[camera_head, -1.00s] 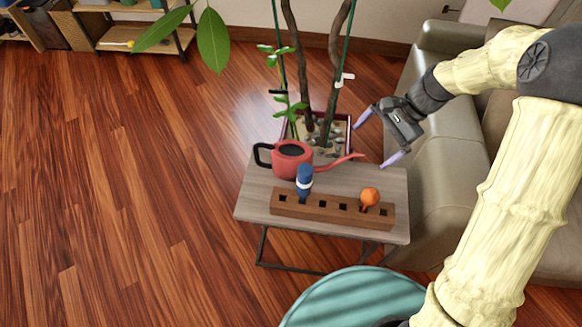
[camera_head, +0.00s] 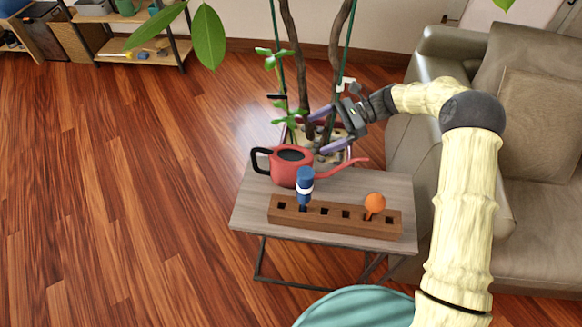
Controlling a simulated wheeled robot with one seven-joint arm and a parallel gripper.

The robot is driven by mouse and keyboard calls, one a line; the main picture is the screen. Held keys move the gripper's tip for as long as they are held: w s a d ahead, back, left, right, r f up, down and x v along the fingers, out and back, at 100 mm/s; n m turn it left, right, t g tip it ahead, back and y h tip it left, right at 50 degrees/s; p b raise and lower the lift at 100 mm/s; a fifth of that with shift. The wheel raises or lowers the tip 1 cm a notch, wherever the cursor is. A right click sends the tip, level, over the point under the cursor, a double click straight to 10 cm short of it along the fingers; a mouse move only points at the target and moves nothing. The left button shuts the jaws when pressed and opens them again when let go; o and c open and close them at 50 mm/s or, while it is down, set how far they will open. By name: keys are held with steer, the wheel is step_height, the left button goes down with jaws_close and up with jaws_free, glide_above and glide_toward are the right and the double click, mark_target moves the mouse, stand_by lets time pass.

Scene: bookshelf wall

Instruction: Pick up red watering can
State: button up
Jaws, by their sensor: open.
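The red watering can (camera_head: 291,167) stands upright on the small grey-topped side table (camera_head: 250,214), at its back left. Its black handle is on the left and its thin spout points right. My gripper (camera_head: 312,132) is open and empty, above and behind the can's spout side, in front of the potted plant. Its two pale purple fingers point left, and it appears apart from the can. A blue bottle-like item in front hides a little of the can's lower body.
A brown wooden block (camera_head: 334,216) with square holes lies on the table front, holding the blue item (camera_head: 304,186) and an orange ball-topped item (camera_head: 375,203). The potted plant's trunks (camera_head: 293,60) rise behind. A sofa (camera_head: 431,150) stands right, and a teal round surface (camera_head: 357,309) is nearest. Floor left is clear.

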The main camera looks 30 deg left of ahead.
mark_target(310, 153)
step_height(310, 153, down, 7)
steer(key=shift+f, duration=0.1)
steer(key=x, duration=0.2)
steer(key=shift+s+a+f, duration=0.1)
steer(key=shift+a+f, duration=0.1)
steer(key=shift+f, duration=0.1)
steer(key=shift+s+a, duration=0.1)
steer(key=shift+x, duration=2.35)
